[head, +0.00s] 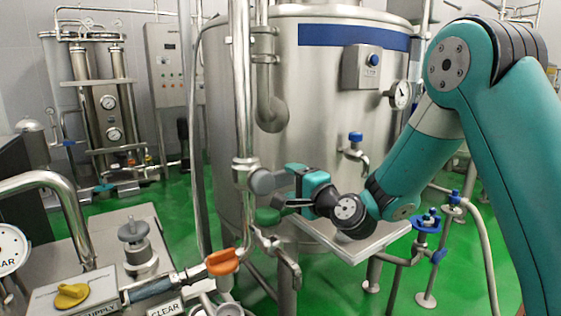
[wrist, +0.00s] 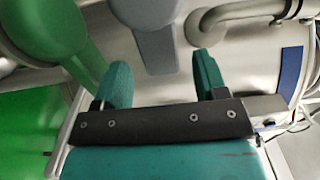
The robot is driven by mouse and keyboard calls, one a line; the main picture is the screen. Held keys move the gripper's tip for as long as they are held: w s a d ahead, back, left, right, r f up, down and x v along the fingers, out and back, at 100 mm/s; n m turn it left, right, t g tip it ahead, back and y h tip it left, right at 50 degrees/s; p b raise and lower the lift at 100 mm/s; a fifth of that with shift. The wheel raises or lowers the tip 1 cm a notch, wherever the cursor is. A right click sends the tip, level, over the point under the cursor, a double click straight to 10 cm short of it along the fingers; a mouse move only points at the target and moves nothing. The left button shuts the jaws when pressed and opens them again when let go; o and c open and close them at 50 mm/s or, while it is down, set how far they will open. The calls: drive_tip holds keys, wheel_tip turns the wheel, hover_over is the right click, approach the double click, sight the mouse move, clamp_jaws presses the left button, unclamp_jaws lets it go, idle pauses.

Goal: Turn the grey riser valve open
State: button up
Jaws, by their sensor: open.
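The grey riser valve (head: 262,181) sits on the vertical steel pipe in front of the tank, its rounded grey hub facing my gripper. In the wrist view its grey handle (wrist: 157,45) hangs from the top edge, and its lower end reaches between my two teal fingers. My gripper (head: 287,187) is open just right of the valve; it also shows in the wrist view (wrist: 161,80). The fingers stand on either side of the handle's end with gaps visible. I cannot tell how deep the handle sits between them.
A green valve handle (head: 268,216) is just below the grey one, and is close to the left finger in the wrist view (wrist: 55,35). An orange lever (head: 222,262) and a yellow knob (head: 72,295) are lower left. The steel tank (head: 330,110) stands close behind.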

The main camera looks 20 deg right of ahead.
sight(287, 179)
drive_tip(key=p+x, duration=0.2)
drive_tip(key=x, duration=0.3)
drive_tip(key=shift+w+a, duration=0.1)
drive_tip(key=shift+w, duration=0.25)
clamp_jaws()
